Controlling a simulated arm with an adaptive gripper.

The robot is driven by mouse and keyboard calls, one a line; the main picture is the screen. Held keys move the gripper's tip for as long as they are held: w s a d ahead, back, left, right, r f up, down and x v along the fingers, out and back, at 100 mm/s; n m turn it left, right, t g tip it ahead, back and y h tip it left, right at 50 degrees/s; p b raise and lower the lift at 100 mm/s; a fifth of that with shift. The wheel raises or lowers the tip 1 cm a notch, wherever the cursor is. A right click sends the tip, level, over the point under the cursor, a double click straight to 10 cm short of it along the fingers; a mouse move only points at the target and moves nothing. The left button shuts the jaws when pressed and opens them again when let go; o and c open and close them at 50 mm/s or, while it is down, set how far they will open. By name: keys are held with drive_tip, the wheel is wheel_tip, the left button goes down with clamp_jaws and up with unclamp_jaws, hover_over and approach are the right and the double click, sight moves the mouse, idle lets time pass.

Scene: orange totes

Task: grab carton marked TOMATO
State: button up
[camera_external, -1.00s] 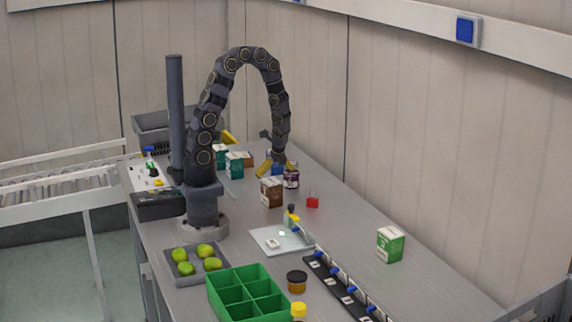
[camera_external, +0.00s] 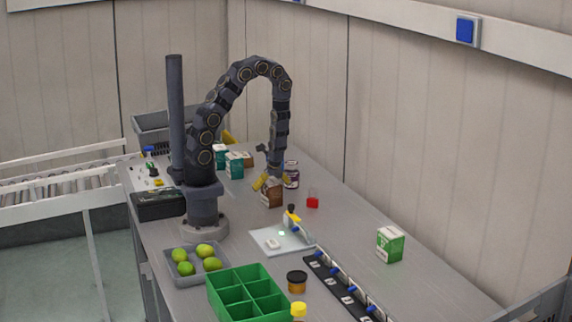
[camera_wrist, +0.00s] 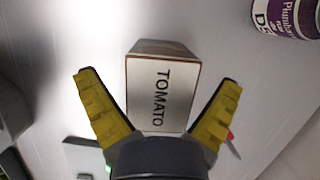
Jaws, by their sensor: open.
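The carton marked TOMATO (camera_wrist: 160,92) shows its white labelled face between my open fingers in the wrist view. In the external view it is a small brown carton (camera_external: 271,197) standing on the bench, its upper part partly hidden by my gripper (camera_external: 269,183). My gripper also shows in the wrist view (camera_wrist: 158,88), with two yellow fingers spread apart, one on each side of the carton. Gaps show between the fingers and the carton in that view. I cannot tell how far above the carton the fingertips are.
A purple-labelled jar (camera_external: 291,175) stands close behind the carton and shows at the wrist view's top right (camera_wrist: 288,15). A red item (camera_external: 313,202) is to the right. Teal cartons (camera_external: 234,165) stand behind left. A white plate with a device (camera_external: 270,240) lies in front.

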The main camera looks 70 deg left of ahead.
drive_tip(key=c, duration=1.2)
drive_tip(key=shift+o, duration=0.2)
drive_tip(key=shift+r, duration=0.1)
